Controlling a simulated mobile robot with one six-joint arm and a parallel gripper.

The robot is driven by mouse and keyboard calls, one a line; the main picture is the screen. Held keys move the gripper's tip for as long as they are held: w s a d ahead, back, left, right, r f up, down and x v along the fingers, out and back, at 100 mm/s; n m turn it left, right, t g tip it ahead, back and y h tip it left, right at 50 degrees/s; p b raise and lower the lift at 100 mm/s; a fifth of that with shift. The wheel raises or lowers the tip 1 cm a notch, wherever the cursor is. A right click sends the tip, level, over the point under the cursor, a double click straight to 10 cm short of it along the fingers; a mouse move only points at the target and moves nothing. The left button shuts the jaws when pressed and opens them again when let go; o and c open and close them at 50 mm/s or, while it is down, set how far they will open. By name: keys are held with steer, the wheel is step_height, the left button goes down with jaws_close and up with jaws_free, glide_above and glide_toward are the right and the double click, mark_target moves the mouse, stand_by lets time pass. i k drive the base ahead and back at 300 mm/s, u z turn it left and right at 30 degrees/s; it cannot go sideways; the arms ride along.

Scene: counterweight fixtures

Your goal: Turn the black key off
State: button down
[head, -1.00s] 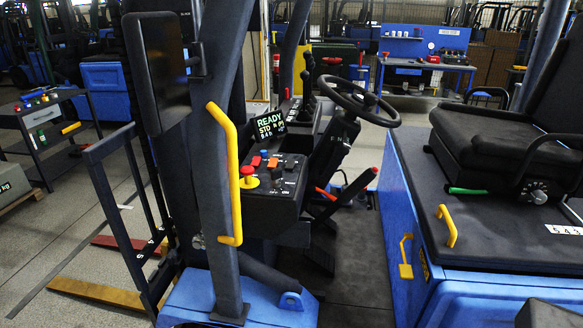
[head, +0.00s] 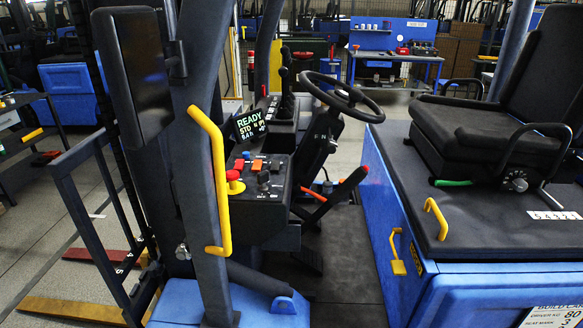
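The control console (head: 285,212) of a blue and black forklift stands in the middle of the head view, left of the steering wheel (head: 338,97). On its top, a small dark knob-like part (head: 264,181) looks like the black key; it is too small to read its turn position. A red mushroom button (head: 234,176) on a yellow base is left of it, with a row of orange and blue switches (head: 257,164) behind. The lit display (head: 250,124) above reads READY and STD. My gripper is not in view.
A yellow grab handle (head: 222,185) on a dark post (head: 205,120) stands just left of the console. Grey floor shows left.

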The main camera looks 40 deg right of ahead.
mark_target(262, 177)
steer(key=z, duration=0.7)
steer(key=k, duration=1)
steer(key=i, duration=0.85)
